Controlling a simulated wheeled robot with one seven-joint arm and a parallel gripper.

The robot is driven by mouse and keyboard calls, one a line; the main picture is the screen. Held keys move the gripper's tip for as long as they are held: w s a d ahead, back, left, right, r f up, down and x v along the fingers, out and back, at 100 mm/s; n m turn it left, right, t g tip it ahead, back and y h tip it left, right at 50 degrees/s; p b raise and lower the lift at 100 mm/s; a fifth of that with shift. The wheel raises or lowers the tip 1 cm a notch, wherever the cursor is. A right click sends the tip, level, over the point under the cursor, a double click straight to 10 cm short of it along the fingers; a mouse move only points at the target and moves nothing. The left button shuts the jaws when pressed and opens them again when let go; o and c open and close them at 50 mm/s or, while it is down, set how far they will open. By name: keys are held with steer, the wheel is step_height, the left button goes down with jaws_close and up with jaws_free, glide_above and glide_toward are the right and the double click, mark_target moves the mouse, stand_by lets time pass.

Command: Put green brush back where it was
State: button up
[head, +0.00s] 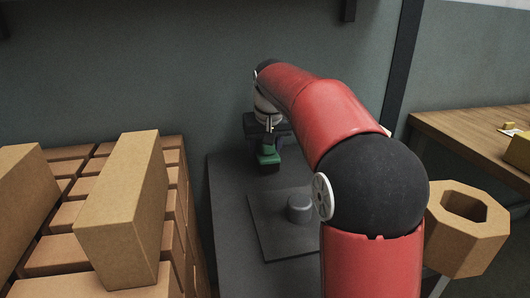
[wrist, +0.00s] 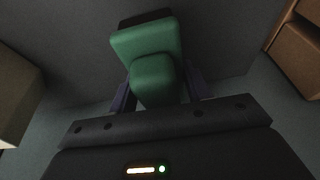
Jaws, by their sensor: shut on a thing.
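The green brush (head: 268,155) is in my gripper (head: 266,141), low over the far part of the dark grey table (head: 228,208) in the head view. In the wrist view the green brush (wrist: 150,55) fills the top middle, with a dark strip at its far end. My gripper's fingers (wrist: 158,92) are on both sides of its narrower part and are shut on it. Whether the brush touches the table is hard to tell.
A dark flat plate (head: 270,232) with a grey round knob (head: 299,208) lies nearer on the table. Stacked brown bricks (head: 120,205) stand at the left. A wooden bench (head: 475,135) and an octagonal hollow block (head: 466,228) are at the right. A grey wall is behind.

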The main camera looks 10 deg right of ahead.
steer(key=shift+f, duration=0.4)
steer(key=shift+f, duration=0.2)
steer(key=o, duration=1)
steer(key=shift+o, duration=0.2)
steer(key=p+v, duration=0.1)
steer(key=v, duration=1.1)
steer(key=shift+s+r+p, duration=0.1)
steer(key=shift+r+p, duration=0.1)
steer(key=shift+p, duration=0.15)
